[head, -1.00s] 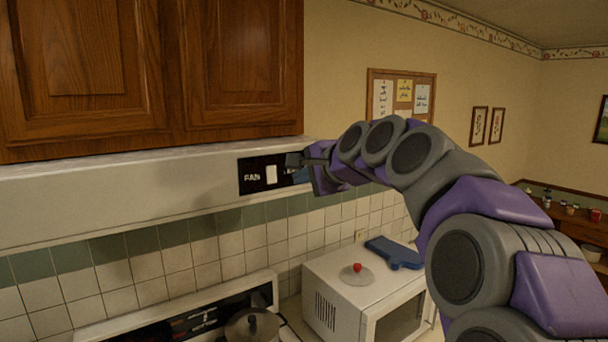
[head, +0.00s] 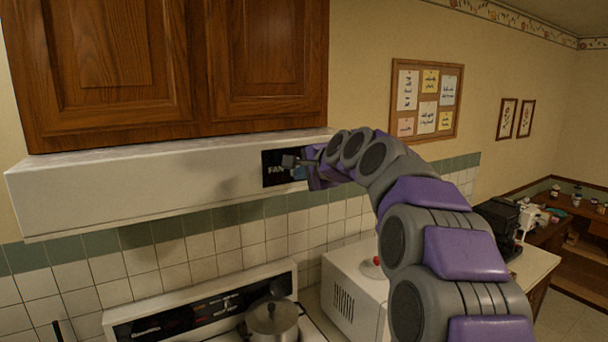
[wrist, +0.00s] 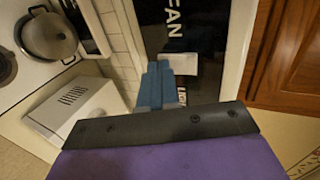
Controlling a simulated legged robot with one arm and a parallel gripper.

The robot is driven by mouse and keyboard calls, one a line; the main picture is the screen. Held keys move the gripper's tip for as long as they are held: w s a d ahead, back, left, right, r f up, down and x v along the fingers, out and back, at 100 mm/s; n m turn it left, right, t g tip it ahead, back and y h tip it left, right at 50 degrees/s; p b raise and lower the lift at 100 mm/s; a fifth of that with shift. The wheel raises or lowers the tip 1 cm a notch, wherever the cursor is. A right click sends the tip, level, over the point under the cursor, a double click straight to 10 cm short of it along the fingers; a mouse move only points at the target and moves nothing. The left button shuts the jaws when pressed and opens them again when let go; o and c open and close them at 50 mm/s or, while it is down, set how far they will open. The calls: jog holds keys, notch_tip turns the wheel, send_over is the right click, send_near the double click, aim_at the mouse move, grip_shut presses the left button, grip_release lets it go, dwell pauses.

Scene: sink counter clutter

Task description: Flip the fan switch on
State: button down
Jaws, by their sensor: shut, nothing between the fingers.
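The black fan switch panel (head: 271,181) is on the front of the white range hood, at its right end. In the head view part of its FAN lettering shows, and my gripper (head: 290,161) covers its right part. In the wrist view the panel (wrist: 207,60) fills the upper middle, with a white rocker switch (wrist: 180,63) beside the word FAN. My gripper is shut and empty, its blue tip (wrist: 156,88) overlapping the switch's edge in that view. I cannot tell whether they touch. Part of a second label shows beside the tip.
Wooden cabinets (head: 165,65) hang just above the range hood (head: 130,190). Below are the stove with a lidded pot (head: 272,320) and a white microwave (head: 350,290). A cork board (head: 427,98) hangs on the wall. The space before the hood's left part is clear.

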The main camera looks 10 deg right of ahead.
jog(key=shift+w+a+f+t+y+b, duration=0.15)
jog(key=shift+f+t+y+b, duration=0.15)
jog(key=shift+t+b, duration=0.6)
jog(key=shift+f, duration=0.2)
